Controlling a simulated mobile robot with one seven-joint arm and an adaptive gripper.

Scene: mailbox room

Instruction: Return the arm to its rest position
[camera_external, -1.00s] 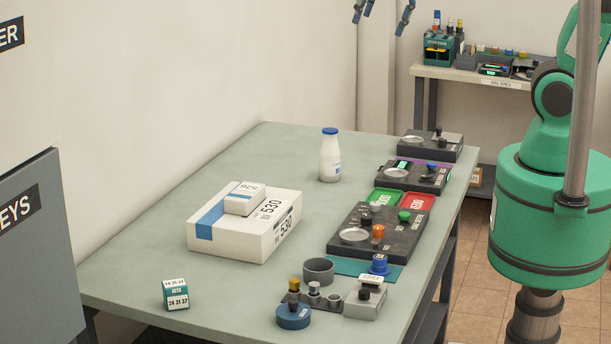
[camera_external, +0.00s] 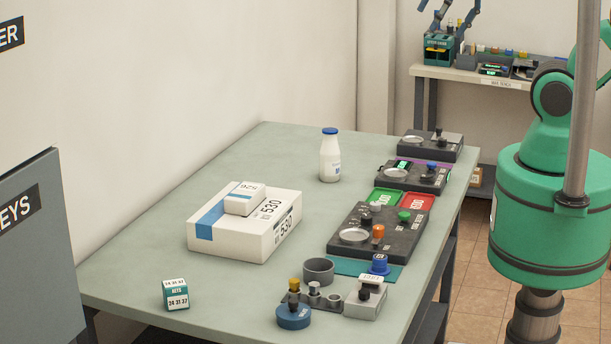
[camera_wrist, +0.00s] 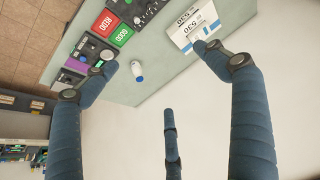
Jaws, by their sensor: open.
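My gripper (camera_external: 448,30) shows at the top of the external view, in front of the back shelf as seen from there; the rest of the arm above it is out of frame. In the wrist view my gripper (camera_wrist: 158,66) has its blue fingers spread wide with nothing between them. The grey-green table (camera_wrist: 150,88) lies beyond the fingers. The white bottle (camera_external: 330,158) with a blue cap stands upright on it, apart from my gripper. The bottle also shows between the fingers in the wrist view (camera_wrist: 139,77).
A large white box (camera_external: 240,240) with a smaller box (camera_external: 244,199) on top sits mid-table. Dark device panels (camera_external: 376,231) and green and red trays (camera_external: 418,202) line the right side. A small teal-and-white cube (camera_external: 176,295) stands at the front left. A back shelf (camera_external: 460,73) holds more items.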

